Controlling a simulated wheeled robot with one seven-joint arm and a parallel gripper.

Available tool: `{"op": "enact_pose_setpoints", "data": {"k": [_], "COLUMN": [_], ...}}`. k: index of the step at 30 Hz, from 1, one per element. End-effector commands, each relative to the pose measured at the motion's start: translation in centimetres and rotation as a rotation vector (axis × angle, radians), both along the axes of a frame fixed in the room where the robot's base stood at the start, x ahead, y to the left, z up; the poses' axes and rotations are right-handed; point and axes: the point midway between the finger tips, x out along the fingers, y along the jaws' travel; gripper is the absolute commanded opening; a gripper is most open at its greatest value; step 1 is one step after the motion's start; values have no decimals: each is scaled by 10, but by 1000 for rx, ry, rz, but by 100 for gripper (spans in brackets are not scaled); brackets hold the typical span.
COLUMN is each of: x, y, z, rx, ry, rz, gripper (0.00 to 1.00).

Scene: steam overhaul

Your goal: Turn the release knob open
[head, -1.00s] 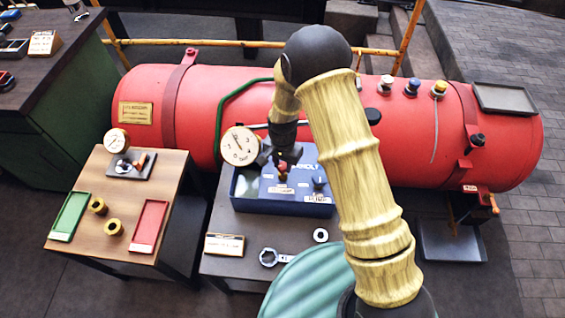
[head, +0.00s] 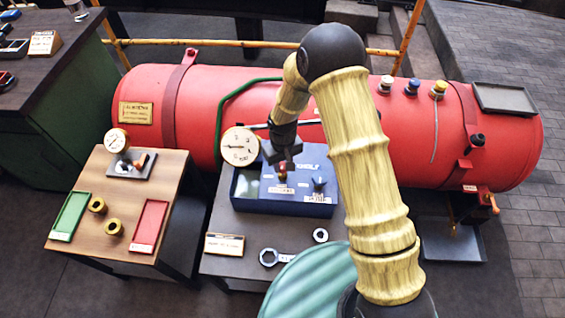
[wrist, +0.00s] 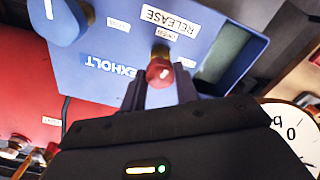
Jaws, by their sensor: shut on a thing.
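The release knob (wrist: 160,70) is small and red, on a blue control box (head: 250,207) beside the red boiler. A "RELEASE" label (wrist: 170,20) is next to it in the wrist view. In the head view the red knob (head: 282,170) shows just below my gripper (head: 284,160). In the wrist view my gripper (wrist: 160,86) is shut on the knob, one dark finger on each side. The finger contact is partly hidden by the hand. A large round gauge (head: 239,146) stands left of the box; its needle points left.
A blue knob (head: 319,185) sits on the box right of the red one. The red boiler (head: 420,150) lies close behind. A wooden table (head: 125,205) with trays stands at the left.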

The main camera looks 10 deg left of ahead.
Motion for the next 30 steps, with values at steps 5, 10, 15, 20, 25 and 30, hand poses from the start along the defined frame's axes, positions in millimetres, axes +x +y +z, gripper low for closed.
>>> {"op": "enact_pose_setpoints", "data": {"k": [5,10,15,20,25,30], "x": [1,2,2,2,2,2], "y": [1,1,1,1,1,1], "z": [1,1,1,1,1,1], "rx": [3,2,2,2,2,2], "ry": [-4,-5,-5,-5,-5,-5], "rz": [125,202,240,250,250,249], "gripper": [8,8,8,8,8,46]}}
